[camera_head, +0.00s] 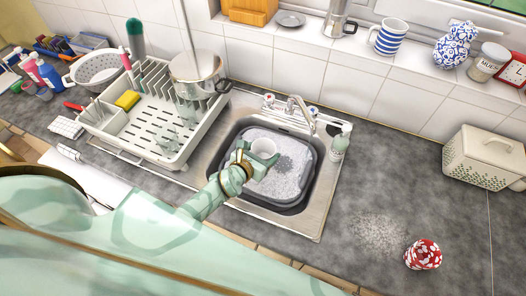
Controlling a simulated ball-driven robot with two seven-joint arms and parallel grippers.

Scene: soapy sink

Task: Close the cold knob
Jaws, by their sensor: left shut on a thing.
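The tap (301,108) stands at the back rim of the metal sink (318,205). One small knob (269,99) is left of the spout and another knob (313,111) is right of it. Their markings are too small for me to tell which is cold or how far each is turned. My left gripper (257,158) is over the sink, in front of the tap and apart from both knobs. It is shut on a white cup (263,147). My right gripper is not in view.
A grey basin (311,163) with suds sits in the sink. A soap bottle (340,145) stands right of the tap. A dish rack (181,160) with a pot (196,68) is on the left. A red spotted object (423,254) lies at right; the counter between is mostly clear.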

